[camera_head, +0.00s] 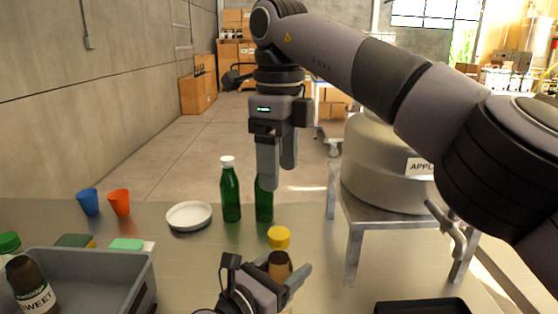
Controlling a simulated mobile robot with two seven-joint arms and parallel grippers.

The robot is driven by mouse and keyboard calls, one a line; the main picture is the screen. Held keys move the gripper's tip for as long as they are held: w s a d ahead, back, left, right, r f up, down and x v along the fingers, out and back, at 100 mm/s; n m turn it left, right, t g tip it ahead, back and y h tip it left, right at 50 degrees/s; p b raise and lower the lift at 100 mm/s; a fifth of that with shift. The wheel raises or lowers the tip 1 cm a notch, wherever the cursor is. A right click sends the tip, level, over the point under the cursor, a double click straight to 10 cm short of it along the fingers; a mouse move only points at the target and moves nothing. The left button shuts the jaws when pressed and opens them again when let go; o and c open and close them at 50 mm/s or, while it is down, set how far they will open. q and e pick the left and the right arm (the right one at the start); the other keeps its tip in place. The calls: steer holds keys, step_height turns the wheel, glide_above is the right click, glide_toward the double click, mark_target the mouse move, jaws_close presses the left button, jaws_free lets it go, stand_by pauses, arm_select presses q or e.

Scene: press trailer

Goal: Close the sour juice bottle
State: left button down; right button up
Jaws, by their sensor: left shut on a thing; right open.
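A brown bottle (279,266) with a yellow cap (278,238) on its top stands at the front middle of the metal table. Its label is hidden, so I cannot read whether it is the sour juice. My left gripper (268,273) is shut on this bottle, with its fingers around the body below the cap. I cannot tell whether the cap is tight. My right gripper (277,180) is open and empty, pointing down above and behind the yellow cap, in front of the top of a green bottle (264,207).
Another green bottle (230,195) with a white cap stands beside it. A white plate (189,216), a blue cup (88,201) and an orange cup (119,202) are at the back left. A grey crate (100,262) at left holds a bottle marked SWEET (32,288). A black tray (422,307) lies front right.

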arm_select(q)
steer(key=shift+c, duration=0.5)
jaws_free()
steer(key=v, duration=0.7)
